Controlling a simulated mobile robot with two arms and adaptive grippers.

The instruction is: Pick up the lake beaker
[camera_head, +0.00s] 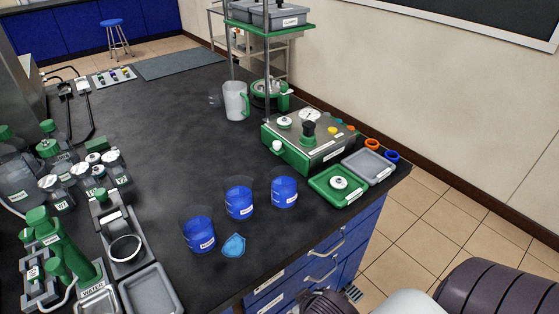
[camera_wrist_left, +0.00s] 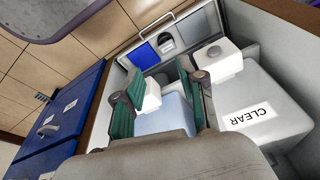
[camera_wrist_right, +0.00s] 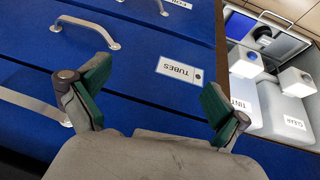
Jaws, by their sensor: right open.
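Three clear beakers with blue liquid stand upright in a row on the black bench in the head view: a left beaker (camera_head: 200,234), a middle beaker (camera_head: 239,203) and a right beaker (camera_head: 284,192). Each has a small white label that is too small to read, so I cannot tell which is the lake beaker. My left gripper (camera_wrist_left: 162,95) is open in its wrist view, with its fingers in front of a pale container. My right gripper (camera_wrist_right: 157,85) is open and empty in its wrist view, facing blue drawers. Neither gripper is near the beakers.
A small blue piece (camera_head: 234,246) lies in front of the beakers. A green-based device (camera_head: 310,143) and a green tray (camera_head: 337,186) stand to their right. Bottles and a grey tray (camera_head: 150,291) crowd the left. A white jug (camera_head: 236,101) stands behind; the bench middle is clear.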

